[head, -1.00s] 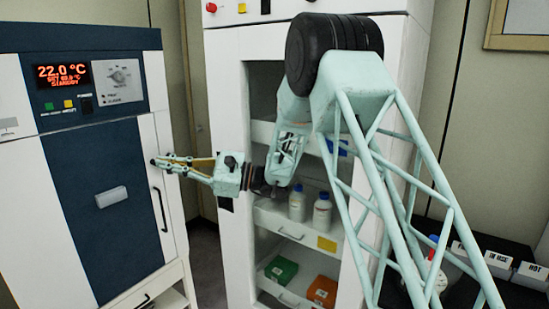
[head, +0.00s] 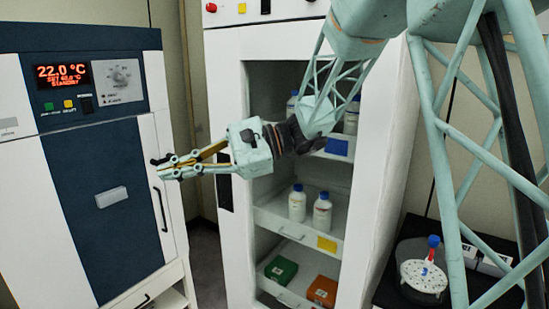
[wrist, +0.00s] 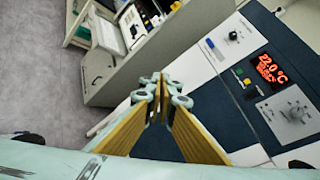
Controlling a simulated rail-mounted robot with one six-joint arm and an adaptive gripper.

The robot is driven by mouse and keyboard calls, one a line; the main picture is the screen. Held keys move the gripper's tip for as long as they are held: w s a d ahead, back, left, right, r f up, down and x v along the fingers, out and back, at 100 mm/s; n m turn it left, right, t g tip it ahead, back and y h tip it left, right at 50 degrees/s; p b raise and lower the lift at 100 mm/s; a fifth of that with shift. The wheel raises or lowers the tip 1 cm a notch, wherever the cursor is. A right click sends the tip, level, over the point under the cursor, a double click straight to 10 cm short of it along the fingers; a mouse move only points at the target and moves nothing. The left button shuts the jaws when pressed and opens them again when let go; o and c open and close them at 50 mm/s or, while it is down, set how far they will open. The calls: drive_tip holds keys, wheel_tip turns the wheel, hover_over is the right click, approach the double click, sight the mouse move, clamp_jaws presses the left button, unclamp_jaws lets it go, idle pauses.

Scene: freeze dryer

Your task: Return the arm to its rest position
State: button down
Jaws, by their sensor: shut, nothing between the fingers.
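My gripper (head: 168,168) is a pale green hand with yellow-brown finger pads. In the head view it points left, level with the upper part of the handle of the blue and white oven-like unit (head: 90,225). I cannot tell how far it is from that handle. The wrist view shows my gripper (wrist: 158,90) with its fingertips together and nothing between them. Beyond the fingers, the wrist view shows the unit's control panel (wrist: 285,105) at the right, its display lit with 22.0 °C.
A tall white cabinet (head: 228,90) stands open behind my arm, with white bottles (head: 322,212), a green box (head: 281,269) and an orange box (head: 322,291) on its shelves. The wrist view shows grey floor (wrist: 40,70) at left.

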drive_tip(key=s+d+f+n+t+h, duration=0.2)
drive_tip(key=s+d+h, duration=0.3)
drive_tip(key=s+d, duration=0.6)
drive_tip(key=s+d+f+n+t+h, duration=0.2)
drive_tip(key=s+d+h, duration=0.3)
drive_tip(key=s+d, duration=0.7)
drive_tip(key=s+d+f+n+t+h, duration=0.2)
drive_tip(key=s+d+h, duration=0.3)
drive_tip(key=s+d, duration=0.6)
drive_tip(key=d+n+t, duration=0.1)
drive_tip(key=d, duration=1)
drive_tip(key=shift+s+d+f+n, duration=0.15)
drive_tip(key=shift+s+d+n, duration=0.05)
drive_tip(key=shift+s+n, duration=0.2)
drive_tip(key=shift+a, duration=0.15)
